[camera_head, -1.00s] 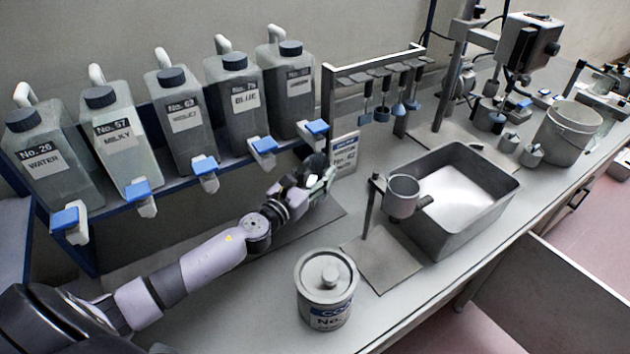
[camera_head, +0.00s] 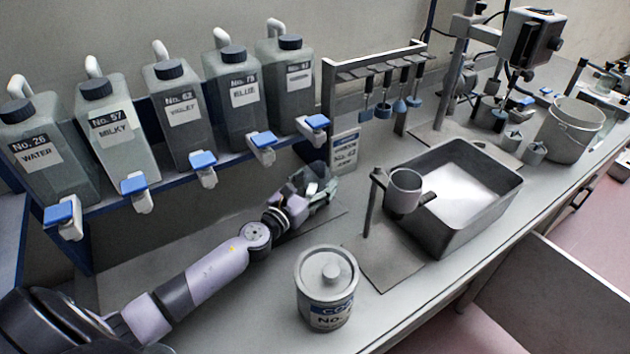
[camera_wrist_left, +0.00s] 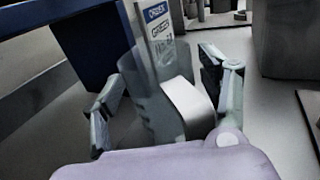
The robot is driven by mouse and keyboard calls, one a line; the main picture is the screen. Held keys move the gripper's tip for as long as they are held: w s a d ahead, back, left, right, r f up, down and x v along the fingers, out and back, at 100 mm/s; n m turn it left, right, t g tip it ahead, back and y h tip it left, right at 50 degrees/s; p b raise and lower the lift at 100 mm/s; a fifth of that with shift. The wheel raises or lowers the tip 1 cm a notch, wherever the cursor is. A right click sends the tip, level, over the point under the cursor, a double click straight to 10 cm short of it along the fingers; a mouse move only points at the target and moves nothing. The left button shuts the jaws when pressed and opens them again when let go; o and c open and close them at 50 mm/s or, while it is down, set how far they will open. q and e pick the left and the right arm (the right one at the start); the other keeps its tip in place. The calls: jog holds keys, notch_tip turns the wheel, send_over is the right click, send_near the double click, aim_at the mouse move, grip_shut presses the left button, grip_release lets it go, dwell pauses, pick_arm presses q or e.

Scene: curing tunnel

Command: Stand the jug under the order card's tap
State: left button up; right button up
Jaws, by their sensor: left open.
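A clear jug with a broad pale handle (camera_wrist_left: 188,106) stands in the left wrist view. My left gripper (camera_wrist_left: 165,98) is open, with one finger on each side of the jug; contact is unclear. In the head view my left gripper (camera_head: 314,186) is low over the bench below the rightmost tap and hides most of the jug. The order card (camera_head: 344,150) stands just behind it and also shows in the wrist view (camera_wrist_left: 160,36); its number is too blurred to read surely. Blue-levered taps sit under the containers: water (camera_head: 62,214), milky (camera_head: 134,185), violet-looking (camera_head: 202,162), blue (camera_head: 263,142) and rightmost (camera_head: 317,123).
A lidded can (camera_head: 326,288) stands at the bench front. A cup on a stand (camera_head: 404,192) is beside a grey basin (camera_head: 447,232). A rack with hanging tools (camera_head: 375,62) is behind, and a bucket (camera_head: 570,130) is at the right. Bench between can and taps is mostly occupied by my arm.

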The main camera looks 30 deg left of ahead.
pick_arm(q)
jog(key=shift+r, duration=0.25)
jog(key=s, duration=0.3)
jog(key=s+b, duration=0.1)
jog(key=s, duration=0.3)
jog(key=s+a+b, duration=0.1)
jog(key=s, duration=0.3)
jog(key=shift+a+f, duration=0.1)
jog(key=shift+f, duration=0.1)
jog(key=shift+s+r, duration=0.1)
jog(key=shift+s, duration=0.35)
